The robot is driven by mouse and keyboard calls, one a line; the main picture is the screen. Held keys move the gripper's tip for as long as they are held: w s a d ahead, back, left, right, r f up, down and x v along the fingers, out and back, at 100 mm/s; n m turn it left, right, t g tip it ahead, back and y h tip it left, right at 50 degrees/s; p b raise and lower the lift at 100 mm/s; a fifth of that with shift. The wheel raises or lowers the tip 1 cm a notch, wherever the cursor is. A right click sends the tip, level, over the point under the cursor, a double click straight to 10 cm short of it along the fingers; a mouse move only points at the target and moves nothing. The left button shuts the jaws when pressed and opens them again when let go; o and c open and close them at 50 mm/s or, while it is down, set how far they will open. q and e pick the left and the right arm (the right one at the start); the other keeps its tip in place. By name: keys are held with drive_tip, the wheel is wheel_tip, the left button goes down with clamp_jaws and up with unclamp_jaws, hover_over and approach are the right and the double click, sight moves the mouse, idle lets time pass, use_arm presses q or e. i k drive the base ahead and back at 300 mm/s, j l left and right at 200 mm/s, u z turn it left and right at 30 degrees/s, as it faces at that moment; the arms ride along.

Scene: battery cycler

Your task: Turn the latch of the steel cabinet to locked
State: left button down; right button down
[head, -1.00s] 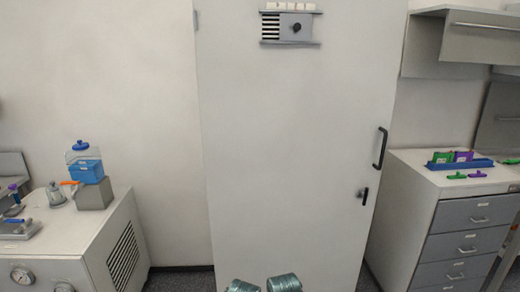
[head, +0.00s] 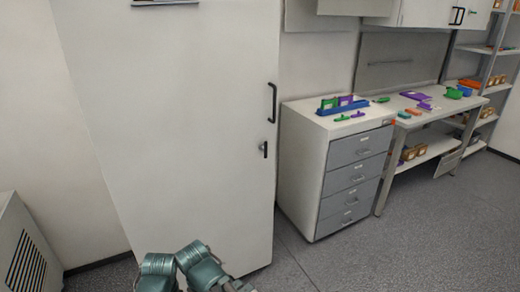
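The tall pale steel cabinet (head: 180,120) stands left of the middle with its door shut. Its small black latch (head: 264,149) is near the door's right edge, and its lever looks upright. The latch is small in this view, so its exact angle is hard to judge. A longer black pull handle (head: 272,102) is above it. Only teal links of my arms show at the bottom edge, in front of the cabinet's lower part. Neither gripper can be made out, and nothing of mine touches the latch.
A grey drawer unit (head: 355,178) stands right of the cabinet, with a blue rack (head: 342,107) on top. A workbench (head: 432,110) and shelving stand farther right. A vented white unit (head: 25,245) is at the lower left. The grey floor (head: 400,245) at front right is clear.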

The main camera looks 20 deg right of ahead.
sight(262, 146)
drive_tip(key=i+j, duration=0.15)
drive_tip(key=i, duration=0.15)
drive_tip(key=i+j+z, duration=0.1)
drive_tip(key=z, duration=1.5)
drive_tip(key=i+j, duration=0.05)
